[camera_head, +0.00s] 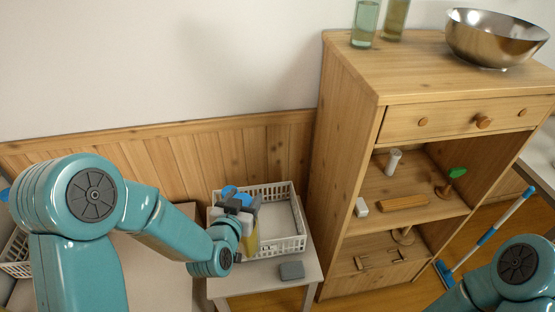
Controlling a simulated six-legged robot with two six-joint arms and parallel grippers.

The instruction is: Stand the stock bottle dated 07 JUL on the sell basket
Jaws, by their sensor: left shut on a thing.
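A white lattice basket (297,243) stands on a small pale table in the middle of the view. My left gripper (243,208) is shut on a yellowish bottle (251,238) at the basket's front left. The gripper and wrist hide much of the bottle, and no date can be read on it. I cannot tell whether the bottle touches the basket. A blue round part (229,192) shows just behind the gripper; what it belongs to is unclear. The right part of the basket looks empty. My right arm shows at the lower right, but its gripper is out of view.
A grey block (292,271) lies on the small table (255,284) in front of the basket. A wooden cabinet (350,150) stands close on the right, with a steel bowl (495,42) and glass vessels on top. Another white basket (14,262) shows at the left edge.

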